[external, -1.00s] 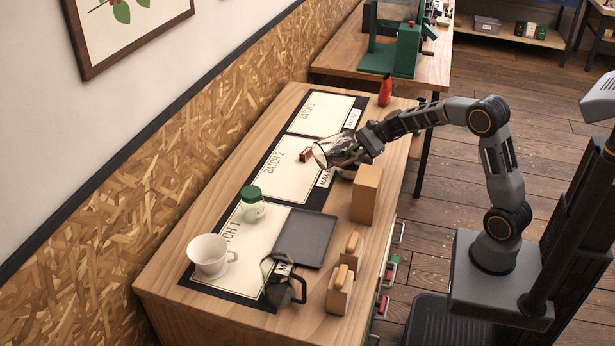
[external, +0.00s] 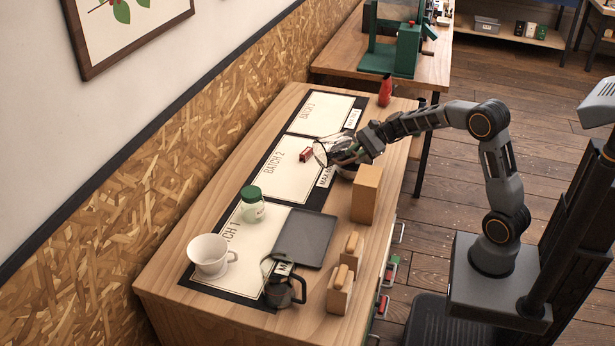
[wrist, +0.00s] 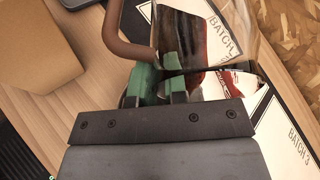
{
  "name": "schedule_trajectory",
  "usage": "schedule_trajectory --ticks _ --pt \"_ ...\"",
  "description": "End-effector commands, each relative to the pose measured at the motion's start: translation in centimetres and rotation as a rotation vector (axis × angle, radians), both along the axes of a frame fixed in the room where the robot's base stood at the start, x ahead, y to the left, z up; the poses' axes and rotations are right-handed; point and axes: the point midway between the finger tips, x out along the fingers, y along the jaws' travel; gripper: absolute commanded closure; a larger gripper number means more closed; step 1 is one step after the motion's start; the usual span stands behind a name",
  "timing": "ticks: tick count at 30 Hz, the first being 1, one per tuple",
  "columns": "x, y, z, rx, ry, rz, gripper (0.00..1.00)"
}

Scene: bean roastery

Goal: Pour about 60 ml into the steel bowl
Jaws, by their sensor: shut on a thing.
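My gripper (external: 352,148) is shut on a shiny pitcher (external: 321,153) above the Batch 2 mat. The pitcher is tilted, with its rim toward the left. In the wrist view, my gripper's green fingertips (wrist: 160,84) grip at the pitcher's brown handle (wrist: 124,45), and its reflective body (wrist: 183,35) lies beyond them. The steel bowl (external: 347,173) shows only in part, below my gripper and behind the tan box. Its inside is hidden, and I cannot see any stream or the liquid level.
A tan box (external: 366,194) stands close in front of the bowl. A small red object (external: 306,155) lies on the mat beside the pitcher. A red bottle (external: 385,91) stands farther back. A dark tray (external: 304,238), green-lidded jar (external: 252,206), white cup (external: 209,256) and glass carafe (external: 283,290) stand nearer.

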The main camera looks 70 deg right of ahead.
Motion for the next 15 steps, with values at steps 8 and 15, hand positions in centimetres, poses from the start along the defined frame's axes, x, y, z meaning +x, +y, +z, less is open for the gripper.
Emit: schedule_trajectory --ticks 8,15 --pt "0.2 0.3 1.4 -0.064 0.061 0.003 1.00" --pt "1.5 1.7 0.7 -0.214 0.199 0.002 1.00"
